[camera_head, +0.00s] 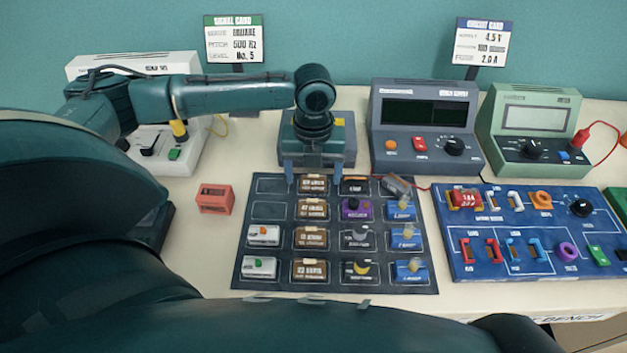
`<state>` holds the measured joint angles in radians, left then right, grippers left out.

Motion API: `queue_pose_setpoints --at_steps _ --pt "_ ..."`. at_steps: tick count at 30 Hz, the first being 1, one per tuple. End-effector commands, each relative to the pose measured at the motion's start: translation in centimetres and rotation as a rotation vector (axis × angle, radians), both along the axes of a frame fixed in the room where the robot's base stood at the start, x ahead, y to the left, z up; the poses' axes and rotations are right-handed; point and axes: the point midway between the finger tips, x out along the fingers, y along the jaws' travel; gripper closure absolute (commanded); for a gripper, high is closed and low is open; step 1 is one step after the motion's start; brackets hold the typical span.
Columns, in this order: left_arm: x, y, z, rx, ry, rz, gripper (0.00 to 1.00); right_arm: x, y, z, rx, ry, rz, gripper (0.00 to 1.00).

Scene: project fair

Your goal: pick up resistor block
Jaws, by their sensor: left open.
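Several brown blocks with a small beige part on top, which look like the resistor blocks, sit in one column of the dark parts mat. The farthest brown block (312,185) is in the top row; another brown block (311,209) is just nearer. Their labels are too small to read surely. My left gripper (318,172) points down over the back edge of the parts mat (268,210). Its fingers are open, one on either side of the farthest brown block, with nothing held. I cannot tell the height of the fingertips over it. My right gripper is not in view.
Other blocks stand on the mat: white (263,235), purple (356,208) and blue (400,208). A red block (215,198) lies left of it. A blue circuit board (480,262) is at right. A grey meter (424,135) and a green meter (530,130) stand behind.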

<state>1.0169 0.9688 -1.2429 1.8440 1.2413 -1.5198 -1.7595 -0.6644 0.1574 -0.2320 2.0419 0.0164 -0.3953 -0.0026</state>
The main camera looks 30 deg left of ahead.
Motion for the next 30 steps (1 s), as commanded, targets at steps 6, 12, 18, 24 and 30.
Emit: queue_pose_setpoints --at_steps 6,12,18,24,30 --pt "0.0 0.0 -1.14 0.001 -0.001 -0.001 0.25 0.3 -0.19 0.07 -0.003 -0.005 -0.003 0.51" --pt "-0.01 0.0 -1.1 0.001 -0.001 -0.001 0.3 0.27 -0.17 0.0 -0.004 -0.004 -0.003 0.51" --pt "-0.01 0.0 -1.08 0.001 -0.001 -0.001 0.47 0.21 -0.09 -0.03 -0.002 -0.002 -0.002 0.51" --pt "-0.02 0.01 -1.06 0.001 -0.001 0.0 0.63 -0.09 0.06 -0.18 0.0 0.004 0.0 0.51" --pt "-0.01 0.02 -1.04 0.001 -0.001 0.0 0.74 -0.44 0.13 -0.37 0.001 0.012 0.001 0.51"
